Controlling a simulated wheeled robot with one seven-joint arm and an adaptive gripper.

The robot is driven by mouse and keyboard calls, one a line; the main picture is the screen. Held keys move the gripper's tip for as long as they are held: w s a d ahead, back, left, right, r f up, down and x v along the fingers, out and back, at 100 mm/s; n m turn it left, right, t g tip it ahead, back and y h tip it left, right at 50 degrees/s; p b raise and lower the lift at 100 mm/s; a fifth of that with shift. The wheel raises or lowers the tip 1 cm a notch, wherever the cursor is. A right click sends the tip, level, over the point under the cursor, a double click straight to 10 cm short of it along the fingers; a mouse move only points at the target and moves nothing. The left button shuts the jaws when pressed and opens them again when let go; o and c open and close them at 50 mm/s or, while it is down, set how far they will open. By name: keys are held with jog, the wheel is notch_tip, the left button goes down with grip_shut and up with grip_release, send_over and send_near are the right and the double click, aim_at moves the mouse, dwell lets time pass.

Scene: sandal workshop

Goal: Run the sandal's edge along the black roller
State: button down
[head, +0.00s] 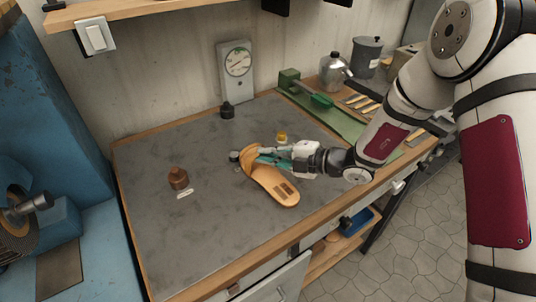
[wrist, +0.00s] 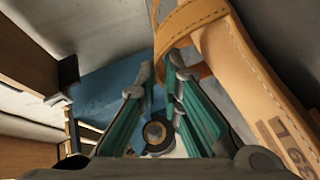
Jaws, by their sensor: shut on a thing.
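The tan sandal (head: 272,185) is held by my gripper (head: 264,157) over the grey-topped bench, with its sole tilted toward the head camera. In the wrist view the sandal's stitched strap (wrist: 195,18) lies at the fingertips of my gripper (wrist: 160,82), and its sole runs down the right side. The fingers are shut on the strap side; the exact contact is partly hidden. At the left edge of the head view, the blue machine (head: 30,110) carries a grey shaft (head: 28,207) and a dark round wheel (head: 14,238). I cannot tell surely which part is the black roller.
The bench top (head: 230,240) is mostly clear. A brown block (head: 178,178), a black knob-like object (head: 227,110) and a small yellow item (head: 282,136) stand on it. A green mat (head: 325,115) with tools lies at right.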

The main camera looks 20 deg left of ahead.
jog(key=shift+w, duration=0.15)
jog(key=shift+w+b, duration=0.35)
jog(key=shift+w, duration=0.1)
jog(key=shift+w+m+b, duration=0.35)
jog(key=shift+w+m, duration=0.15)
jog(key=shift+w, duration=0.05)
jog(key=shift+s+a, duration=0.2)
jog(key=shift+s, duration=0.05)
dwell(1.3)
jog(key=shift+w, duration=0.1)
jog(key=shift+w+a+b, duration=0.3)
jog(key=shift+w+a, duration=0.15)
jog(key=shift+w, duration=0.35)
jog(key=shift+w+a+f, duration=0.1)
jog(key=shift+w+a, duration=0.05)
jog(key=shift+w, duration=0.1)
dwell(0.6)
jog(key=shift+w+a+b, duration=0.15)
jog(key=shift+b, duration=0.15)
jog(key=shift+w+a+y, duration=0.2)
jog(key=shift+y, duration=0.1)
